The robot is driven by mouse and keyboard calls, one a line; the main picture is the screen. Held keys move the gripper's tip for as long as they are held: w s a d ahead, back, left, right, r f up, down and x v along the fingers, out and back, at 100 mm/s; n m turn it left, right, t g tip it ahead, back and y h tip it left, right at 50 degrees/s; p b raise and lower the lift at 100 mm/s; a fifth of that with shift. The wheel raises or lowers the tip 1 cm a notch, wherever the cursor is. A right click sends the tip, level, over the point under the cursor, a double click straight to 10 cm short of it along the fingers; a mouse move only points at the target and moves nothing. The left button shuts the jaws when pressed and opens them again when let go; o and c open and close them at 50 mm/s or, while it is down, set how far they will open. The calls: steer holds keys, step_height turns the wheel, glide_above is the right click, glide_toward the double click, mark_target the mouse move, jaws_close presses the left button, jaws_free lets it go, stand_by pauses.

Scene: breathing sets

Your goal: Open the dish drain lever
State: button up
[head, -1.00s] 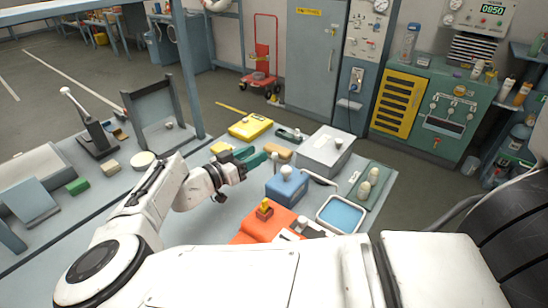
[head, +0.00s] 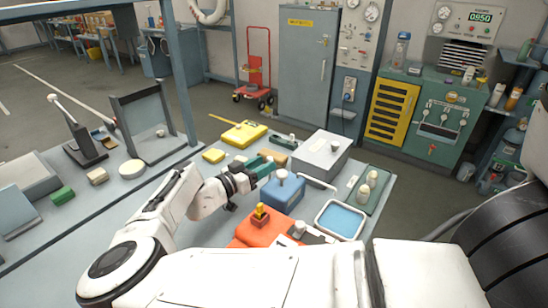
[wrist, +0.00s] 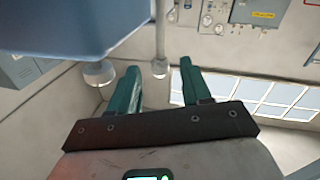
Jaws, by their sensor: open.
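A shallow dish with a white rim (head: 318,222) and blue inside stands at the right front of the table. A pale bent lever-like bar (head: 318,184) lies behind it, beside the blue box (head: 283,197); I cannot tell whether it is the drain lever. My gripper (head: 268,163), with green fingers, is open just behind and left of the blue box. In the wrist view the open fingers (wrist: 157,72) point at a pale round-ended rod (wrist: 161,35) that appears between their tips; contact cannot be told. A blue body (wrist: 70,25) with a pale knob (wrist: 98,73) fills the upper left.
A grey box (head: 321,158) and a green tray (head: 372,190) with pale knobs stand at the right. An orange block (head: 262,230) is in front of the blue box. A yellow case (head: 244,134) lies behind my gripper. A blue post (head: 180,75) rises at the left.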

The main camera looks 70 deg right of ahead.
steer(key=shift+p+x, duration=0.3)
steer(key=shift+x, duration=2.35)
steer(key=shift+c, duration=0.3)
jaws_close()
